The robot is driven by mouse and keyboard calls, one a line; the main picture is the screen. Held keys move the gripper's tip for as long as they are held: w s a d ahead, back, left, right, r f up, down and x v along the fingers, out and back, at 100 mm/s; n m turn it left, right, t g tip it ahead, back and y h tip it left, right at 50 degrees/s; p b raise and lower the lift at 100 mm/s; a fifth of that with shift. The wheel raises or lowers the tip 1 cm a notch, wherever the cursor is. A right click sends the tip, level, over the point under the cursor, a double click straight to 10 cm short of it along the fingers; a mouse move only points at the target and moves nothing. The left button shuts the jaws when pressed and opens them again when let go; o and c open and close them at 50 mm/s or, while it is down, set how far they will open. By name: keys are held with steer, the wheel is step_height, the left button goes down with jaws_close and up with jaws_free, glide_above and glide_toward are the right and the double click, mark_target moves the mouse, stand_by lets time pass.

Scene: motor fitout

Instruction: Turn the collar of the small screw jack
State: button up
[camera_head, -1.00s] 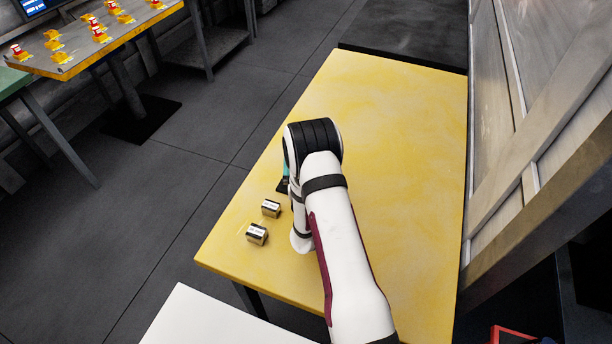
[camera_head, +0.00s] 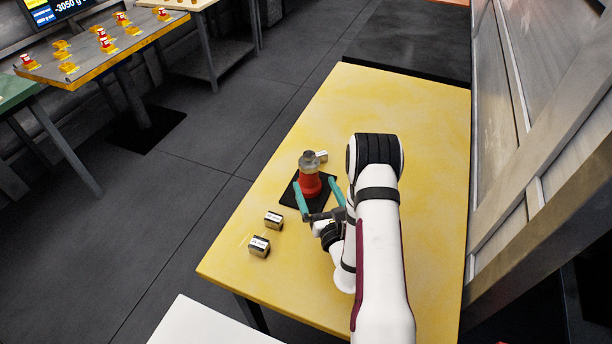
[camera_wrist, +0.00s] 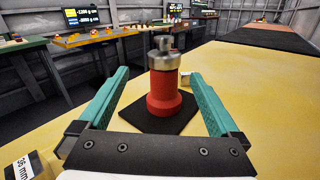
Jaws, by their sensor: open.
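The small screw jack stands upright on a dark square mat (camera_head: 288,196) on the yellow table. It has a red body (camera_head: 310,184) and a grey metal collar and top (camera_head: 308,162). In the wrist view the red body (camera_wrist: 164,92) is straight ahead, with the metal top (camera_wrist: 163,54) above it. My gripper (camera_head: 317,187) is open, its two teal fingers spread on either side of the jack at about the height of the red body.
Two labelled metal blocks (camera_head: 273,221) (camera_head: 259,246) lie on the table at the front left. Another small light block (camera_head: 321,156) lies just behind the jack. The table's right half (camera_head: 430,130) is clear, with a wall beyond it.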

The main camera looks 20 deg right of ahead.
mark_target(303, 158)
steer(key=s+d+n+y, duration=0.4)
steer(key=d+n+y, duration=0.1)
steer(key=y, duration=0.1)
steer(key=x, duration=1.5)
steer(key=shift+w+a, duration=0.2)
steer(key=shift+a, duration=0.25)
steer(key=c, duration=1.4)
steer(key=shift+o, duration=0.2)
steer(key=shift+h, duration=0.3)
